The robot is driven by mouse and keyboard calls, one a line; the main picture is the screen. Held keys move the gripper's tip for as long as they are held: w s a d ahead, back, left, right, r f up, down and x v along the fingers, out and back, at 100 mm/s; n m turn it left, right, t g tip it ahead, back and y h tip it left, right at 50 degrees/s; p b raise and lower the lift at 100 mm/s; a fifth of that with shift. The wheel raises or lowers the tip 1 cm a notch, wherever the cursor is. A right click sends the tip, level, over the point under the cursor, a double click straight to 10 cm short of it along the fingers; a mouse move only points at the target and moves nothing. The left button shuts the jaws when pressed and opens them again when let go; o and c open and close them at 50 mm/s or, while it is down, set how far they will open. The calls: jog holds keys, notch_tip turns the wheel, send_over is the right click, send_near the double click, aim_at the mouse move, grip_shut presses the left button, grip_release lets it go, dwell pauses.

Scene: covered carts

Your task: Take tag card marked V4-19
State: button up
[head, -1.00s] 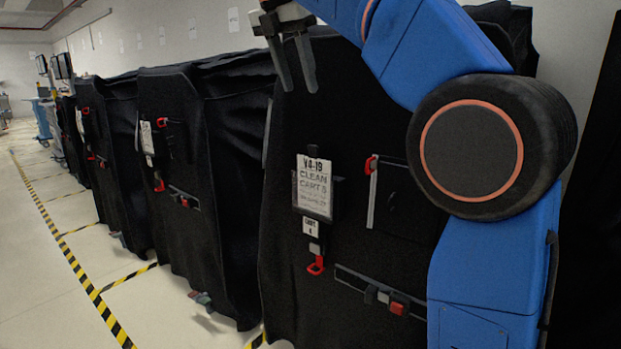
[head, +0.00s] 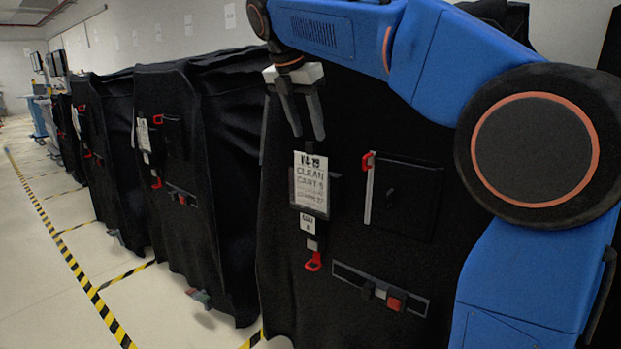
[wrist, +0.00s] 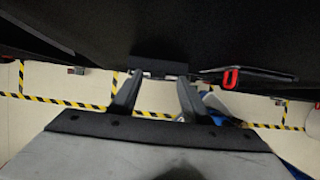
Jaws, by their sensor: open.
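The white tag card marked V4-19 (head: 311,182) hangs in a dark holder on the front of the nearest black-covered cart (head: 285,240). Its text reads V4-19, CLEAN CART and smaller lines. My gripper (head: 308,137) points down just above the card's top edge, jaws open and empty. In the wrist view the two fingers of my gripper (wrist: 159,78) reach toward the black cover, with a small dark block seen edge-on between their tips. I cannot tell whether the fingers touch anything. The card's face is not readable in the wrist view.
Below the card hang a small white label (head: 307,224) and a red clip (head: 313,262). A black pocket (head: 408,198) with a red pull sits to the right. A strap with a red buckle (head: 396,299) lies lower.

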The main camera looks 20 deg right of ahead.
aim_at(309, 142)
jog(key=shift+a+x, duration=0.15)
jog(key=shift+x, duration=0.8)
jog(key=shift+a+x, duration=0.1)
jog(key=shift+x, duration=0.85)
jog(key=shift+c, duration=0.4)
grip_shut()
jog(key=shift+r, duration=0.1)
